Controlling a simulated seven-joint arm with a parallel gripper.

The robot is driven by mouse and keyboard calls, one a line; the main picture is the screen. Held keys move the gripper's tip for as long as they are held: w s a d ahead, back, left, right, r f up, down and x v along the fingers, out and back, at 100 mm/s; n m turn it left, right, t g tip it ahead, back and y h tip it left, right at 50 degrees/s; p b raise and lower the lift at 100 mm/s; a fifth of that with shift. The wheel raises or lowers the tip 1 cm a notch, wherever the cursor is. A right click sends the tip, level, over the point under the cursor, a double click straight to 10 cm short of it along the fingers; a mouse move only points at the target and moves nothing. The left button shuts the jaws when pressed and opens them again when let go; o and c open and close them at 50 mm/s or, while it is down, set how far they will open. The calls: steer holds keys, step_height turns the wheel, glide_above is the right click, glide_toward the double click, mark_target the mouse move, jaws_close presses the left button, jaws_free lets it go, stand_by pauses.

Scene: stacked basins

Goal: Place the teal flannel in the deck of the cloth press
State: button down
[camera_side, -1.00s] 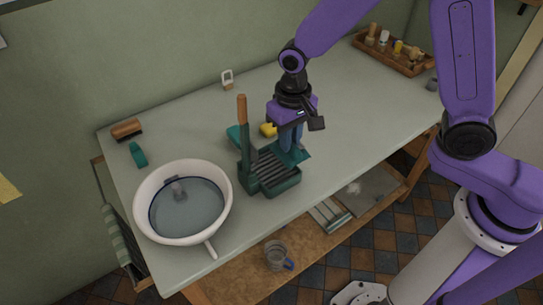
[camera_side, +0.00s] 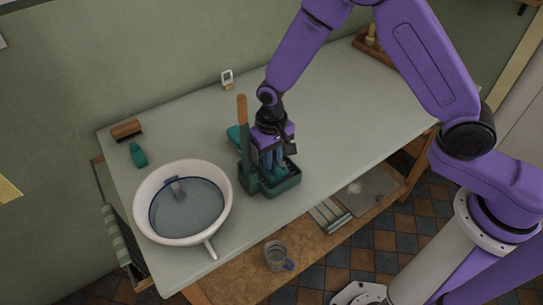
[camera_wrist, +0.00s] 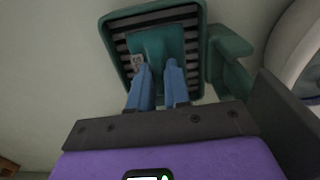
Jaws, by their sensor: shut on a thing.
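The cloth press is a dark green tray with a slatted deck and an upright lever with an orange grip. It stands mid-table in the side view (camera_side: 285,187) and its deck rim shows in the wrist view (camera_wrist: 118,65). The teal flannel (camera_wrist: 155,42) lies over the middle of the slats in the wrist view, with a pale tag on it. My gripper (camera_side: 272,172) points down over the deck. Its blue fingers (camera_wrist: 159,72) are shut on the flannel's near end. I cannot tell whether the flannel rests on the slats. The side view mostly hides it.
A white basin of water (camera_side: 141,205) stands left of the press, its handle towards the table's front edge. The press lever (camera_side: 244,135) rises close to my gripper's left. A brush (camera_side: 127,129) and a teal object (camera_side: 138,155) lie at the back left.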

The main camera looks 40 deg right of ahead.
steer(key=shift+f, duration=0.1)
steer(key=c, duration=1.1)
jaws_free()
step_height(320, 180, up, 12)
steer(key=shift+r, duration=0.2)
steer(key=s+d+r+n, duration=0.3)
steer(key=s+d+n, duration=0.3)
steer(key=s, duration=0.7)
steer(key=s+d+r+n, duration=0.3)
steer(key=s+d+n, duration=0.3)
steer(key=s+d, duration=0.5)
steer(key=s, duration=0.2)
steer(key=shift+s+n, duration=0.3)
steer(key=shift+d, duration=0.1)
